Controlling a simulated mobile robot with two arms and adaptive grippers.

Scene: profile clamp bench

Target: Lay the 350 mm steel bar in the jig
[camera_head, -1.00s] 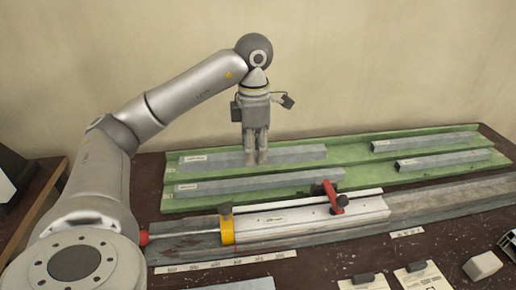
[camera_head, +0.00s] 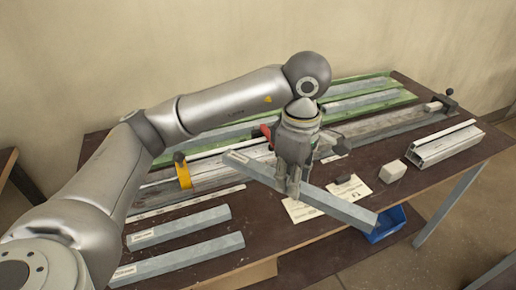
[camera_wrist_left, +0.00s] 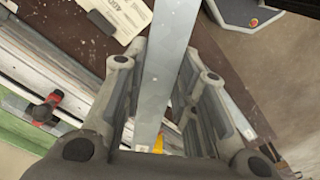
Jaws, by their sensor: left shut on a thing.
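A grey steel bar (camera_head: 340,208) is held in the air by my left gripper (camera_head: 293,185), slanting from upper left to lower right over the bench front. The gripper is shut on it, left of its middle. In the left wrist view the bar (camera_wrist_left: 168,65) runs between both fingers (camera_wrist_left: 160,110). A pale label is on its left end; I cannot read its length. The jig (camera_head: 215,168) lies behind the bar, with a yellow stop (camera_head: 182,170) and a red clamp (camera_head: 267,132). The gripper hides part of the jig. My right gripper is out of view.
Two bars (camera_head: 180,226) lie at the front left. A green tray (camera_head: 385,97) with bars is at the back. A profile (camera_head: 440,146), a pale block (camera_head: 392,171) and cards (camera_head: 301,211) are to the right. A blue bin (camera_head: 386,225) is below the front edge.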

